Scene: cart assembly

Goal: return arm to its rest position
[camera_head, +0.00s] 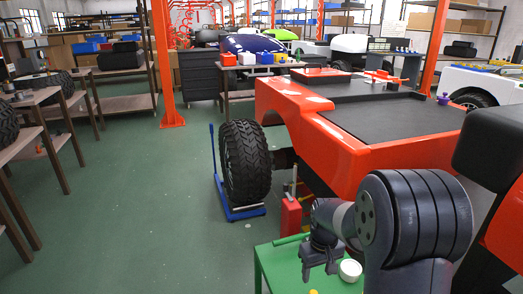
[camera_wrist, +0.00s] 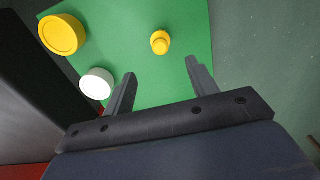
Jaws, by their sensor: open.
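My arm shows at the lower right of the head view, bent, with my gripper (camera_head: 319,262) hanging over a green table (camera_head: 284,262). In the wrist view my gripper (camera_wrist: 160,82) is open, with two dark fingers apart and nothing between them. Below it on the green table top (camera_wrist: 185,25) are a small yellow piece (camera_wrist: 160,42), a white round cup (camera_wrist: 97,84) and a larger yellow round container (camera_wrist: 62,35). The white cup (camera_head: 350,270) also shows beside my gripper in the head view.
An orange cart body (camera_head: 330,135) with a dark bed stands just beyond my arm. A wheel (camera_head: 245,161) sits on a blue wheel dolly (camera_head: 242,213) at its left. A red jack (camera_head: 291,215) stands by the table. Green floor (camera_head: 150,210) is clear at left.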

